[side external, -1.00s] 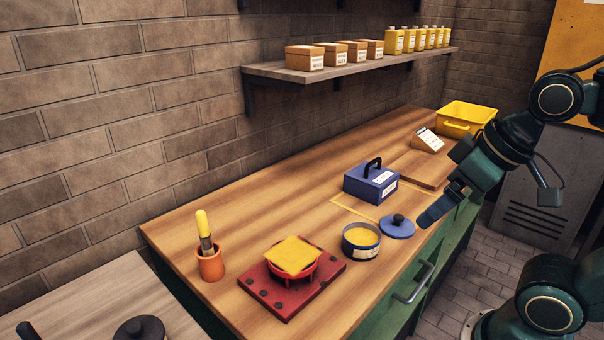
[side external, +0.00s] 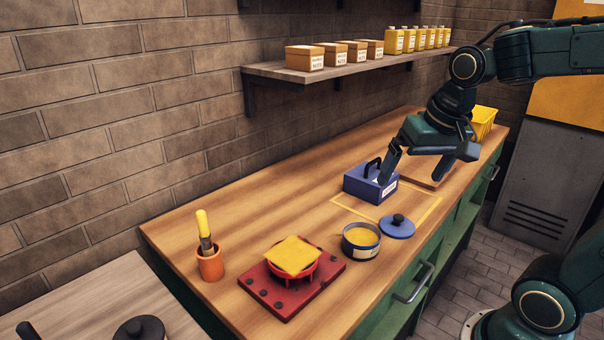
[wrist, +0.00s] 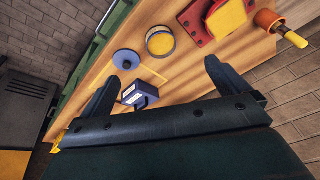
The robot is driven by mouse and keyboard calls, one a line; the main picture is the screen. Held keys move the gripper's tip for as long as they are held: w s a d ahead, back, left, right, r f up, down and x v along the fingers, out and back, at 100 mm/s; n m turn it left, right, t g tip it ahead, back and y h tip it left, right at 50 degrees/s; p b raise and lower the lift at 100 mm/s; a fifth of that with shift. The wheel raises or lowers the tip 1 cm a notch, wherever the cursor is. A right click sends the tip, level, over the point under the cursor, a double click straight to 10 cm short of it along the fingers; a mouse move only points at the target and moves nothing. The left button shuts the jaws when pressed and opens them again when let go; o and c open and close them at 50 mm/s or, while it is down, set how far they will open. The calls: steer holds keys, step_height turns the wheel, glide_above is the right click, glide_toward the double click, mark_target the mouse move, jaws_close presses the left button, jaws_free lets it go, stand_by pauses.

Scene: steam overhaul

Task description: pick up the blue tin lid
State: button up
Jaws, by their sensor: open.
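The blue tin lid (side external: 397,228) is a flat blue disc with a dark round knob, lying on the wooden bench beside the open round tin (side external: 361,241) with yellow contents. In the wrist view the lid (wrist: 127,60) lies beyond the left fingertip, with the tin (wrist: 160,41) to its right. My gripper (side external: 424,178) is open and empty, raised above the bench behind the lid, near the blue box (side external: 371,184). Its two fingers (wrist: 162,70) are spread wide in the wrist view. Nothing hides the lid.
The blue box with a black handle stands close behind the lid. A yellow outlined rectangle (side external: 428,215) marks the bench. A red plate (side external: 290,304) with a yellow cloth (side external: 292,256) and an orange pot (side external: 210,266) stand at the left. A yellow bin (side external: 483,122) is at the far end.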

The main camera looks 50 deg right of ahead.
steer(key=w+d+f+m+g, duration=0.2)
steer(key=w+d+f+m, duration=0.4)
steer(key=d, duration=0.4)
steer(key=m+g, duration=0.2)
steer(key=m, duration=0.4)
glide_above(398, 217)
step_height(398, 217, down, 5)
steer(key=shift+s+d+f+y, duration=0.1)
steer(key=shift+d+f+y, duration=0.1)
steer(key=shift+y, duration=0.2)
steer(key=shift+f, duration=0.1)
steer(key=shift+a+f, duration=0.1)
steer(key=shift+f, duration=4.05)
steer(key=shift+f, duration=2.6)
